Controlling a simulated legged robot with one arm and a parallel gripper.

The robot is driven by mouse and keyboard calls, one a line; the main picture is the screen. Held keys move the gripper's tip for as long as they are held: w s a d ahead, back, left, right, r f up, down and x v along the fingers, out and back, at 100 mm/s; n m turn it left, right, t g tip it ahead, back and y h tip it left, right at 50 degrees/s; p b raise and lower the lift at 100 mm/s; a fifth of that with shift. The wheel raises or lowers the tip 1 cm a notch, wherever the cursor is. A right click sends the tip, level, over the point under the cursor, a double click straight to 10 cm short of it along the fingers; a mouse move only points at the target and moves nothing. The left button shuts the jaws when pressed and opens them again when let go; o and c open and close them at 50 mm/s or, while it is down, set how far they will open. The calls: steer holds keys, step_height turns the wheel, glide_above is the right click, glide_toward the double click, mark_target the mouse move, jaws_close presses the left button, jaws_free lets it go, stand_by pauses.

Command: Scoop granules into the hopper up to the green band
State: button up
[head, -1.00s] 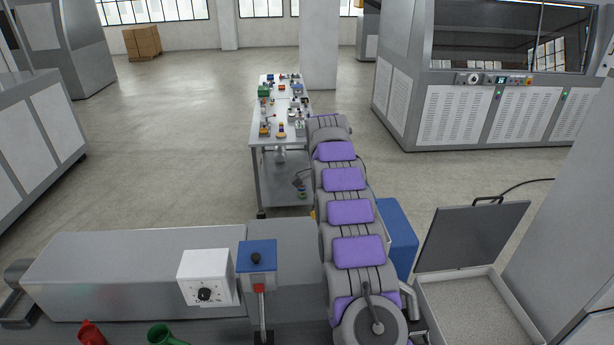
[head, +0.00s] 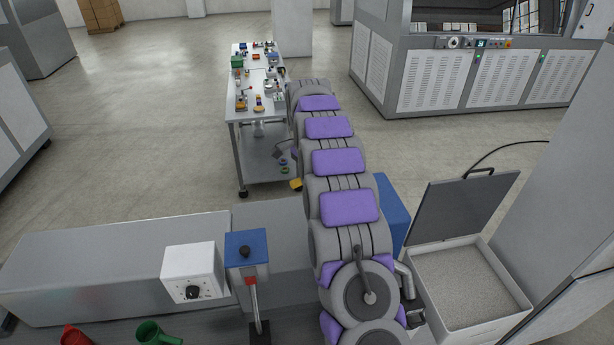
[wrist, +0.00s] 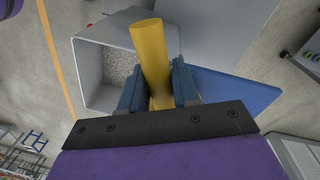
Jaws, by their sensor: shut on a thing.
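My gripper (wrist: 158,88) is shut on a yellow cylindrical handle (wrist: 152,50) in the wrist view. Blue-grey jaws press it from both sides; its lower part is hidden behind my wrist. A pale open container (wrist: 92,98) with grey granules (wrist: 118,66) shows behind the handle; I cannot tell the gap between them. In the head view, a granule bin (head: 424,309) stands at the lower right with its dark lid (head: 460,205) raised. Its granules (head: 460,285) look fairly level. I cannot make out a green band.
A blue box (head: 394,205) stands between my arm and the bin. A white dial box (head: 188,262) and a blue-topped post (head: 246,250) stand left of my arm. Red (head: 75,336) and green (head: 155,334) objects are at the bottom. A cluttered cart (head: 243,105) stands ahead.

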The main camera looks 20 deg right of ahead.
steer(key=shift+s+f+t, duration=0.1)
steer(key=shift+f+t, duration=0.05)
steer(key=shift+t, duration=0.15)
steer(key=shift+s+f+t+y, duration=0.2)
steer(key=shift+s+f+t, duration=0.4)
steer(key=shift+t, duration=0.35)
steer(key=shift+s+f+t+y, duration=0.2)
steer(key=shift+s+f+t, duration=0.15)
steer(key=shift+s+t, duration=0.5)
jaws_close()
steer(key=t+b, duration=0.4)
steer(key=b, duration=0.1)
steer(key=s+t+y+b, duration=0.1)
steer(key=t+b, duration=0.1)
steer(key=b, duration=0.1)
steer(key=shift+s+d+r+t, duration=0.1)
steer(key=shift+d+r+t, duration=0.2)
steer(key=shift+d+r, duration=0.1)
steer(key=shift+s+r+t+b, duration=0.2)
steer(key=shift+t+b, duration=0.2)
steer(key=shift+b, duration=0.6)
steer(key=t+b, duration=0.1)
steer(key=b, duration=0.2)
steer(key=s+t+b, duration=0.1)
steer(key=b, duration=0.3)
steer(key=s+r+t+y+b, duration=0.1)
steer(key=t+b, duration=0.1)
steer(key=b, duration=0.2)
steer(key=shift+d, duration=0.25)
